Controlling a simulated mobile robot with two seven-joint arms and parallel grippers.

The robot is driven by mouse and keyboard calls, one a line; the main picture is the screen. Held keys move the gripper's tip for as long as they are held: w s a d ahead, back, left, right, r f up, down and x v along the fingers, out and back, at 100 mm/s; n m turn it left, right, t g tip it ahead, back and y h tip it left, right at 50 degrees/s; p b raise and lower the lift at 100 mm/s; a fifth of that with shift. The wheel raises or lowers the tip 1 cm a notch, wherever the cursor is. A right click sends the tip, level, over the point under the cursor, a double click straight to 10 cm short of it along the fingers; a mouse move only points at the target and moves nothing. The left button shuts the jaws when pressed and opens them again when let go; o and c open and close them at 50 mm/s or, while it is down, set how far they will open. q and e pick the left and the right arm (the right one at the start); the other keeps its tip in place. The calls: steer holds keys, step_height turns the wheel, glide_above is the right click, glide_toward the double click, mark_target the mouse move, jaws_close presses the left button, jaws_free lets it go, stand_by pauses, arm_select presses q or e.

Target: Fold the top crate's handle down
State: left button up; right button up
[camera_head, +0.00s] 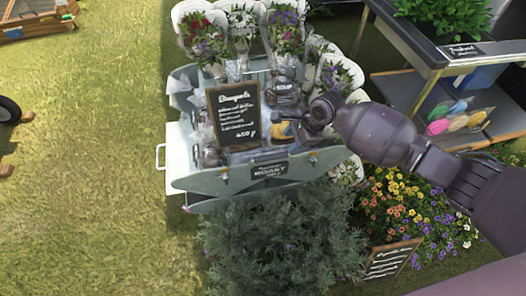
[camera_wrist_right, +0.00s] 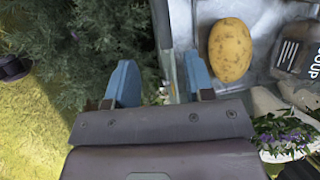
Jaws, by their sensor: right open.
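The pale grey top crate (camera_head: 215,182) stands on a stack or stand, filled with goods. A thin white handle (camera_head: 160,157) juts out from its left side; which tier it is fixed to is hard to tell. My right gripper (camera_head: 312,122) is over the crate's right part, far from that handle, its fingers hard to make out there. In the right wrist view my right gripper (camera_wrist_right: 158,80) is open, its blue fingers apart. The crate's edge (camera_wrist_right: 172,50) shows close to the right finger; contact cannot be told. My left gripper is out of view.
A bouquet sign (camera_head: 234,114) stands in the crate, near a yellow potato (camera_head: 283,131) (camera_wrist_right: 231,50). Bouquets (camera_head: 240,28) rise behind. A bushy plant (camera_head: 280,245) is in front. A shelf table (camera_head: 440,60) stands right.

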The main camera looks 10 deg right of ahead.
mark_target(274, 155)
steer(key=b+x, duration=0.4)
steer(key=x, duration=0.6)
steer(key=shift+a, duration=0.1)
steer(key=shift+w+a+f+b, duration=0.1)
steer(key=shift+a+f+b, duration=0.05)
steer(key=shift+f+b, duration=0.15)
steer(key=shift+w+a, duration=0.15)
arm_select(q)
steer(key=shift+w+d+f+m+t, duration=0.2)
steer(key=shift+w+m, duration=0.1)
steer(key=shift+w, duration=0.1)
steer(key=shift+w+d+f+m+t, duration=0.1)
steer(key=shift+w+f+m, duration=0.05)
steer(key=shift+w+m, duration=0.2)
arm_select(e)
jaws_close()
